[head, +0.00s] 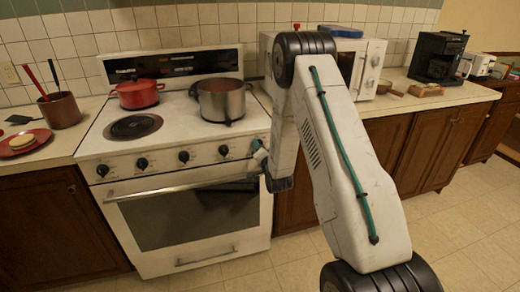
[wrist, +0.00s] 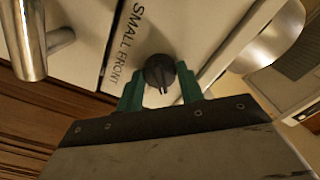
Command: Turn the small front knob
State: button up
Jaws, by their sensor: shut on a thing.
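The small front knob (wrist: 159,73) is black and round and sits on the white stove panel beside the printed words "SMALL FRONT" in the wrist view. My gripper (wrist: 160,85) has green fingers, one on each side of the knob, and is shut on it. In the head view my gripper (head: 258,150) reaches the right end of the knob row on the stove front (head: 180,160). The gripped knob is mostly hidden there by the gripper and arm.
Other black knobs (head: 184,156) line the panel to the left. The oven door handle (head: 180,189) sticks out below them. A red pot (head: 138,94) and a steel pot (head: 221,101) stand on the stovetop. A white microwave (head: 371,68) is on the right counter.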

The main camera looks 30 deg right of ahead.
dwell(0.4)
jog(key=o, duration=1)
jog(key=shift+a, duration=0.1)
